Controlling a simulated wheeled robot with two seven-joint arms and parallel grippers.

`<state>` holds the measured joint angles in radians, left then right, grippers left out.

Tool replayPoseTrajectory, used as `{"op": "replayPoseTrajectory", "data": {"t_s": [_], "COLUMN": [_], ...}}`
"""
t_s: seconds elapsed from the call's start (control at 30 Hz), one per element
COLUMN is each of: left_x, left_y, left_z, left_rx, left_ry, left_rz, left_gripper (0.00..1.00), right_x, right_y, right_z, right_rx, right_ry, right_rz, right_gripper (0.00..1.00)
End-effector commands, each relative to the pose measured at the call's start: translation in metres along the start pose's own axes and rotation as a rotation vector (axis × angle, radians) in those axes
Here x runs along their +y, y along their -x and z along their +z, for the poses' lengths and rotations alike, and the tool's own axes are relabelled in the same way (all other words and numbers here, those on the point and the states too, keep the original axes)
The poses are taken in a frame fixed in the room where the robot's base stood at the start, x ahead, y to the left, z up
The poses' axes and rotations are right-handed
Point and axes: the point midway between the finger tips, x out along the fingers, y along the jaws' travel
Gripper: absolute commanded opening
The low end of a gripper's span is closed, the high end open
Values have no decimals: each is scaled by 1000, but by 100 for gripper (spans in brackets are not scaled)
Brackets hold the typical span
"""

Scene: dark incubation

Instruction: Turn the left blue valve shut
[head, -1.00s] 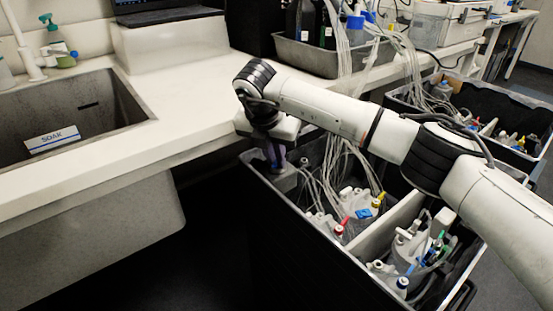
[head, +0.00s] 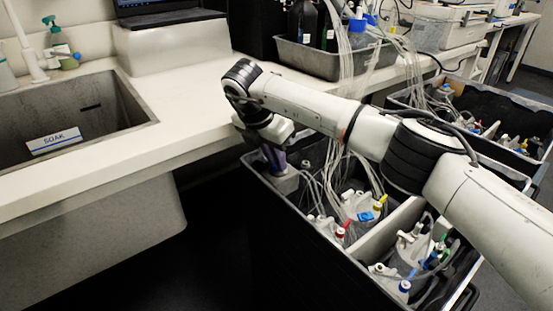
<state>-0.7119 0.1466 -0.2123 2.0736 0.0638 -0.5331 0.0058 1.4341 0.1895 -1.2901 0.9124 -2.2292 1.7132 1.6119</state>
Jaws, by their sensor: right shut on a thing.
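My right arm comes in from the right, and my right gripper (head: 274,160) points down at the left corner of the near black bin (head: 262,190). It is shut on a blue-purple piece just above a grey block (head: 286,179) in that corner. This piece is the leftmost blue thing in the bin; the gripper hides much of it, so its valve shape and angle cannot be told. A flat blue piece (head: 366,216) sits on a white-topped vessel farther right. A blue-capped fitting (head: 404,286) is nearer the front. My left gripper is not in view.
Clear tubes (head: 345,120) run from the bin up to a grey tray (head: 330,66) of bottles on the white counter (head: 130,140). A sink (head: 75,115) with a SOAK label is at left. Another black bin (head: 510,95) is at right.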

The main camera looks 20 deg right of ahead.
Motion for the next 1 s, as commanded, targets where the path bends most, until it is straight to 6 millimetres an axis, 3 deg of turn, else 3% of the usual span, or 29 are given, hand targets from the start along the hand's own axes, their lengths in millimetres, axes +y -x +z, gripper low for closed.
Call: {"op": "replayPoseTrajectory", "data": {"t_s": [0.07,0.1,0.2,0.67,1.0], "left_x": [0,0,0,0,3], "left_y": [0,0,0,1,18], "left_z": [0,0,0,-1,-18], "left_rx": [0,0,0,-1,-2], "left_ry": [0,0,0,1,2], "left_rz": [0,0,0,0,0], "left_gripper": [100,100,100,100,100], "right_x": [0,0,0,2,8], "right_y": [0,0,0,4,46], "right_z": [1,1,0,1,5], "right_rx": [-1,-1,-1,-3,-3], "right_ry": [0,0,1,2,4], "right_rz": [1,1,2,10,14], "right_gripper": [0,16,29,29,29]}}
